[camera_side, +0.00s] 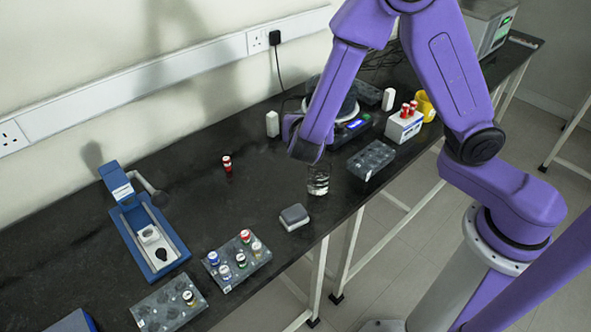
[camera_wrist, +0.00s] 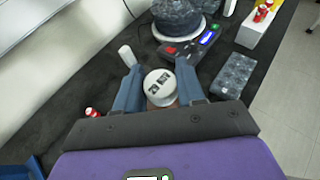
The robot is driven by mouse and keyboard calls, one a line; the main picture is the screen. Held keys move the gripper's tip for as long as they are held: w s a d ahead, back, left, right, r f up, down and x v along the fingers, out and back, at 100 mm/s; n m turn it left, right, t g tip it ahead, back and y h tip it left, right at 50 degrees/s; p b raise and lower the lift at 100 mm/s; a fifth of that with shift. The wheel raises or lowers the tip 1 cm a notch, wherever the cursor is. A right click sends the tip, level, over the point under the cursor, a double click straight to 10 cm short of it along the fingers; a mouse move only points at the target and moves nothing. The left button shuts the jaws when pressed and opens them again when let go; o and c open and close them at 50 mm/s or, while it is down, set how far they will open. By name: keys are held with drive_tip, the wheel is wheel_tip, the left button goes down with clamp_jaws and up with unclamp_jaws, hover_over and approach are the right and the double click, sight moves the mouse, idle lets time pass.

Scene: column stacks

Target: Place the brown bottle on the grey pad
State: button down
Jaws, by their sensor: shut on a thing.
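My gripper (camera_side: 315,165) is shut on a white-capped bottle (camera_wrist: 159,83), held between the two blue-grey fingers (camera_wrist: 160,92). The cap has dark marks on top. Only a sliver of brownish body shows below it in the wrist view. The grey pad (camera_side: 294,217) is a small square block with a paler side, lower left of my gripper. Its top is bare.
A grey rack (camera_side: 371,160) is right of my gripper, with a scale-like device (camera_side: 350,126) behind. A red vial (camera_side: 228,165) stands to the left. Vial racks (camera_side: 236,262) and a blue instrument (camera_side: 146,232) are at the front left. Bare bench lies left of the pad.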

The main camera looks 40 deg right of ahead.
drive_tip(key=s+a+r+n+t+y, duration=0.2)
drive_tip(key=s, duration=0.7)
drive_tip(key=s+a+r+n+t+y, duration=0.1)
drive_tip(key=s+a+r+n+y, duration=0.15)
drive_tip(key=s, duration=0.65)
drive_tip(key=w+a+f, duration=0.2)
drive_tip(key=w+f, duration=0.4)
drive_tip(key=f, duration=0.1)
drive_tip(key=w+a+f, duration=0.2)
drive_tip(key=w+f, duration=0.4)
drive_tip(key=w, duration=0.1)
drive_tip(key=shift+a+f, duration=0.35)
drive_tip(key=shift+a, duration=0.05)
drive_tip(key=shift+n, duration=0.25)
drive_tip(key=c, duration=0.7)
unclamp_jaws()
drive_tip(key=shift+f, duration=0.15)
